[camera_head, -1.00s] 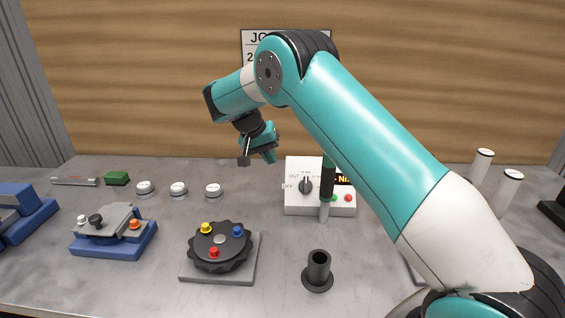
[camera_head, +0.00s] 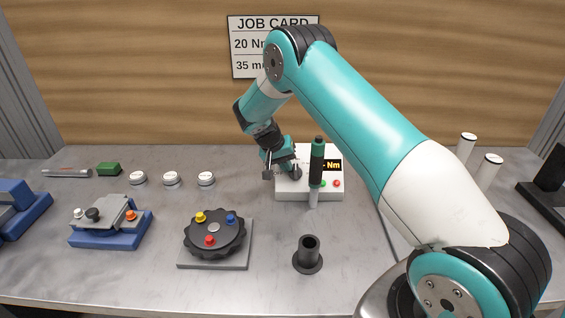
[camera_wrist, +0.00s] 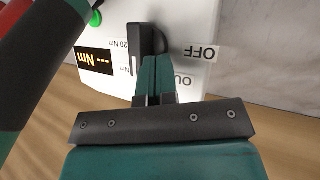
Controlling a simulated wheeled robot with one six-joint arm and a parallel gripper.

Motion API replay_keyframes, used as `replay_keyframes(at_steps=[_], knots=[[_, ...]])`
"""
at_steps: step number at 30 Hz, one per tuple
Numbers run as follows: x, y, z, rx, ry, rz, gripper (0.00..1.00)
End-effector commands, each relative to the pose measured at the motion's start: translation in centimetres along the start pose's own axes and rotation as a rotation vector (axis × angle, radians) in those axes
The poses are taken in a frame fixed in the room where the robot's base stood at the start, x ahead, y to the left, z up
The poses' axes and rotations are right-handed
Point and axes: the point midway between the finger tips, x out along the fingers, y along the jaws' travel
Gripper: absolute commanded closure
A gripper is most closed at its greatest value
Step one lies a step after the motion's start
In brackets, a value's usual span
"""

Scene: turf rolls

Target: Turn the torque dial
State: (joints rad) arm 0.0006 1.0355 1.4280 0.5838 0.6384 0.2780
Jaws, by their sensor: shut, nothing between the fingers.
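The torque dial (camera_wrist: 148,45) is a black bar-shaped knob on the white tester box (camera_wrist: 190,20), with OFF, OUT and 20 Nm printed around it. In the head view the white box (camera_head: 290,191) stands at the back middle of the bench. The dial is mostly hidden there by my gripper (camera_head: 283,175). In the wrist view my gripper (camera_wrist: 156,72) is shut and empty, its fingertips at the lower end of the dial. I cannot tell whether they touch it. The display (camera_wrist: 95,60) shows dashes and Nm.
An upright green-and-black driver (camera_head: 317,165) stands close in front of the box. A black socket stand (camera_head: 308,256) is nearer the front. A dark turntable (camera_head: 214,240) with coloured knobs, a blue fixture (camera_head: 110,238) and several white discs (camera_head: 171,179) lie left.

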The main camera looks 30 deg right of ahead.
Motion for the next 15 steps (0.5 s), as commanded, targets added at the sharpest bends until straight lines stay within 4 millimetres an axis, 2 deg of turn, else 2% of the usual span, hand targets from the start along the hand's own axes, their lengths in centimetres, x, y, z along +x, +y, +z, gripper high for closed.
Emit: replay_keyframes(at_steps=[15], knots=[[0.02,0.08,-0.14,0.045,-0.018,-0.027,1.0]])
